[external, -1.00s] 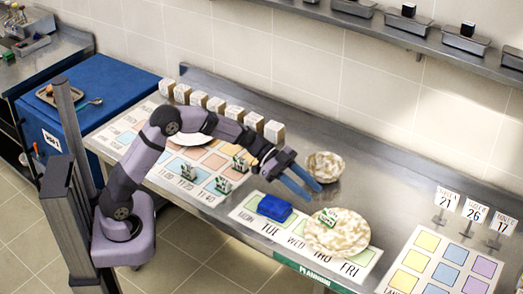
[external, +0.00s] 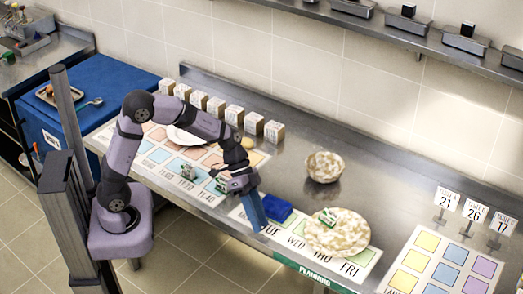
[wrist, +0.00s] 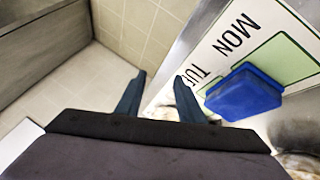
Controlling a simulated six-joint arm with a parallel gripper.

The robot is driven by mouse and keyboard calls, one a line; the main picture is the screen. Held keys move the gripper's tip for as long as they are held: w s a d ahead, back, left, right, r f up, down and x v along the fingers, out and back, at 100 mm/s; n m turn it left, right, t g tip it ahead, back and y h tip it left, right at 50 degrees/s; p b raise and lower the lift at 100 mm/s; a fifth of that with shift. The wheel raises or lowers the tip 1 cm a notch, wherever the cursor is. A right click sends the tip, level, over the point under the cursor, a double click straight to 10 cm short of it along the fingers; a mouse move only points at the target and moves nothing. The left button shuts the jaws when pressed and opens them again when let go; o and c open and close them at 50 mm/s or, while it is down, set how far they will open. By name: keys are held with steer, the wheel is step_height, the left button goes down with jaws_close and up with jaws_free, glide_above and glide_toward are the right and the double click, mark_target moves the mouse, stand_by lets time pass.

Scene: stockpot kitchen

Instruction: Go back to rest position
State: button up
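My gripper (external: 254,213) is at the front edge of the steel counter, pointing down, just left of a blue block-like object (external: 275,207). In the wrist view its two blue fingers (wrist: 158,95) stand apart with nothing between them. The blue object (wrist: 243,92) lies to the right of the fingers there, on the weekday strip beside the letters MON and TUE, apart from the fingers. My arm bends over the left part of the counter.
A speckled plate (external: 337,238) with a small green-and-white item on it lies right of the gripper. A speckled bowl (external: 324,166) stands behind it. Several white boxes (external: 234,112) line the back. Floor shows beyond the counter's front edge.

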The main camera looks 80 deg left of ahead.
steer(key=s+a+n+g+y+p, duration=0.1)
steer(key=s+a+n+y+p, duration=0.1)
steer(key=s, duration=0.8)
steer(key=s+a+n+g+y+p, duration=0.2)
steer(key=s+y, duration=0.3)
steer(key=s, duration=0.5)
steer(key=shift+a+n+p, duration=0.3)
steer(key=shift+a+n, duration=0.2)
steer(key=shift+a, duration=0.2)
steer(key=shift+o, duration=0.4)
